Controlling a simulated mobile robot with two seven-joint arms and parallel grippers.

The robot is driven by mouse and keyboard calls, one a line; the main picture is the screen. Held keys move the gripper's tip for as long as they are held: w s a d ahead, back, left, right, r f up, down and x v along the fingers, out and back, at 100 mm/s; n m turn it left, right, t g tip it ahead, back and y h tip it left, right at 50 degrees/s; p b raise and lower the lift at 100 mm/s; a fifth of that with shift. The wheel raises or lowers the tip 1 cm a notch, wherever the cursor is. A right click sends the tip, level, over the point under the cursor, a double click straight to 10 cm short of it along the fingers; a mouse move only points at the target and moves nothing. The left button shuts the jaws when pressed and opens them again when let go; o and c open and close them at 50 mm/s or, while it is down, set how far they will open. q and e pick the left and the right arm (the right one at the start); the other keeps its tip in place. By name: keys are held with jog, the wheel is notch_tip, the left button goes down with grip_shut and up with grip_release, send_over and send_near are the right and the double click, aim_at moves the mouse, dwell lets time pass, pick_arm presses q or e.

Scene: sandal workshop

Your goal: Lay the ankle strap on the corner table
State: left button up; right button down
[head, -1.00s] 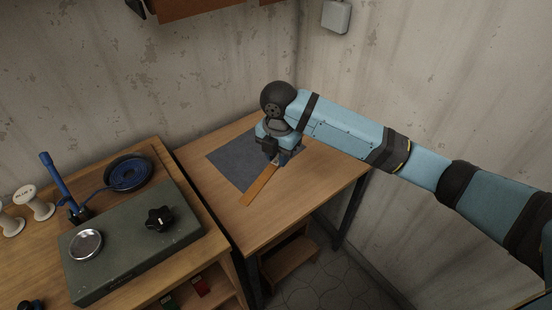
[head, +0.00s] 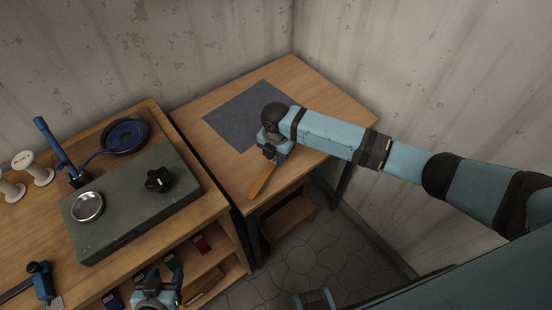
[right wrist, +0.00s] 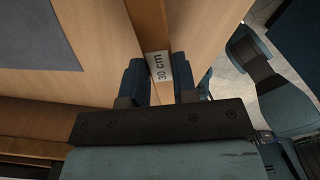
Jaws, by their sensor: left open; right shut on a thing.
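The ankle strap, a flat tan-brown strip (head: 262,180), is in my right gripper (head: 271,158), which is shut on it. The strap points toward the lower left, over the front part of the wooden corner table (head: 310,85). The head view does not clearly show whether it touches the top. My left gripper (head: 160,285) is open and empty at the bottom, in front of the workbench shelves.
A dark grey mat (head: 235,118) lies at the back left of the corner table. The table's right side is clear. The workbench (head: 195,215) on the left holds a green box (head: 130,215) with a knob and metal dish, a blue pan (head: 125,135) and white spools (head: 38,170).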

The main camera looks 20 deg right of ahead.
jog(key=shift+f, duration=1.3)
jog(key=shift+f, duration=0.1)
jog(key=c, duration=0.9)
grip_release()
